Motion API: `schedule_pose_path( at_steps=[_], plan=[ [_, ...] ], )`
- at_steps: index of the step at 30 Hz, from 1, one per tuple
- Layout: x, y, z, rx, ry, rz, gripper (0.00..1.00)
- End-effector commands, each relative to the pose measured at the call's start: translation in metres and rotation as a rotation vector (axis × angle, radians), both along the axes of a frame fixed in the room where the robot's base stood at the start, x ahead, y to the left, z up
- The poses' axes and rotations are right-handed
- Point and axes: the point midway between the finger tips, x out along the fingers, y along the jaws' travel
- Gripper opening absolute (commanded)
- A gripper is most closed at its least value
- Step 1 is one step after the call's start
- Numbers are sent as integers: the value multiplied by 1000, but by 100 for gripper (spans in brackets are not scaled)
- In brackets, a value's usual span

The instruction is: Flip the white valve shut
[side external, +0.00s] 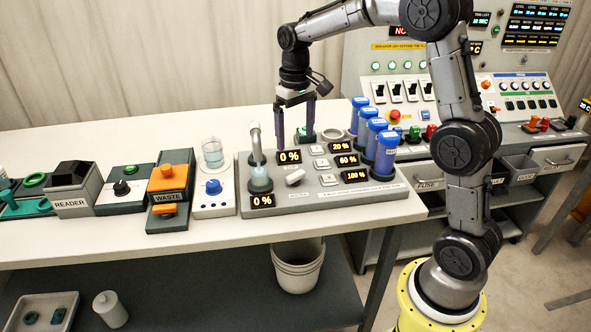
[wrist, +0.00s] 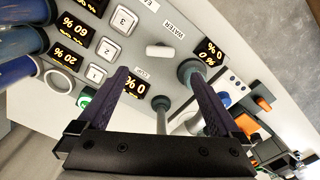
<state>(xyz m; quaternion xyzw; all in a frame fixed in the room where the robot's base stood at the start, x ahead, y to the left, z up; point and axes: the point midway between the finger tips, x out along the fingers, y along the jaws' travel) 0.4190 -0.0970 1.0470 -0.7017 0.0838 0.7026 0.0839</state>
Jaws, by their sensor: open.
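The white valve (side external: 295,177) is a short white handle on the grey dip-tank panel (side external: 330,201), right of the faucet and beaker. In the wrist view the white valve (wrist: 160,51) lies crosswise beside the WATER label, just beyond the fingertips in the picture. My gripper (side external: 296,130) is open and empty, above the back part of the panel, behind the valve and apart from it. In the wrist view both dark fingers of my gripper (wrist: 158,75) are spread wide, with a percent display and the faucet between them.
The curved faucet (side external: 255,140) stands left of the valve, over a small beaker (side external: 260,180). Several blue cylinders (side external: 386,153) stand along the panel's right side. Numbered white buttons (side external: 322,163) and percent displays lie between. A WASTE unit (side external: 168,185) is farther left.

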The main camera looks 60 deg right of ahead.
Motion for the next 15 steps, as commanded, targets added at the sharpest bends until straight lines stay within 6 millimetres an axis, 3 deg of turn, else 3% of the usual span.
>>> schedule_pose_path(
  at_steps=[9,15],
  plan=[
    [-1,1,-64,1,5,1,100],
    [-1,1,-94,1,3,1,100]
  ],
)
